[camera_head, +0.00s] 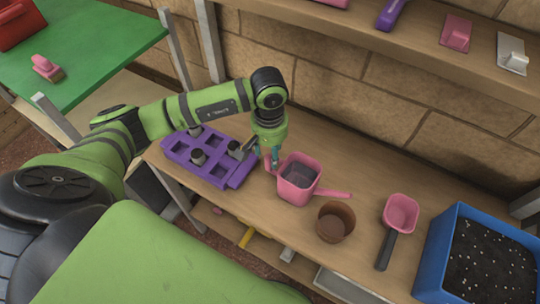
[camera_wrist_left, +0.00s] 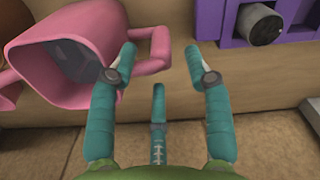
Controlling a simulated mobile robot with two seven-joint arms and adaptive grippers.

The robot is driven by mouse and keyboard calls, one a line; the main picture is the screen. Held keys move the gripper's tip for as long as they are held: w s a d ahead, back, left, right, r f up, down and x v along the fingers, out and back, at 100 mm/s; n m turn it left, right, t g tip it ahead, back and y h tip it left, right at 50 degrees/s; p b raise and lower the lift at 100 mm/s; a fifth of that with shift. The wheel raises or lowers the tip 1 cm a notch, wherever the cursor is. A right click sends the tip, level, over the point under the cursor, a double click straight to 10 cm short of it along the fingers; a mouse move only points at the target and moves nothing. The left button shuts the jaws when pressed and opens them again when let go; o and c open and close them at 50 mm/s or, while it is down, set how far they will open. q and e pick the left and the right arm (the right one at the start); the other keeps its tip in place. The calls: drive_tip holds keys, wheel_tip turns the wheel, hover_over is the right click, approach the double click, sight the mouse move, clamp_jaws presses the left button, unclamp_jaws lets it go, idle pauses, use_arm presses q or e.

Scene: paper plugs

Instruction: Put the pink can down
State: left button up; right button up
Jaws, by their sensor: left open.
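The pink can (camera_head: 297,192) stands upright on the wooden bench, with its spout pointing right and its handle on the left. In the left wrist view the can (camera_wrist_left: 75,50) fills the upper left, and its handle (camera_wrist_left: 158,45) reaches between my fingertips. My left gripper (camera_head: 270,158) is beside the can at its handle side. Its teal fingers (camera_wrist_left: 162,52) are open and apart, with the handle between their tips and not gripped. Whether a finger touches the handle I cannot tell. My right gripper is not in view.
A purple tray (camera_head: 213,174) with dark plugs lies left of the can. A brown pot (camera_head: 335,222), a pink scoop (camera_head: 400,214) and a blue soil bin (camera_head: 436,262) stand to the right. A shelf (camera_head: 400,45) runs above at the back.

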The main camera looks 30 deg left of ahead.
use_arm(q)
wheel_tip(320, 180, up, 10)
drive_tip(key=b, duration=0.2)
drive_tip(key=shift+f+b, duration=0.25)
drive_tip(key=shift+b, duration=0.05)
drive_tip(key=shift+s, duration=0.1)
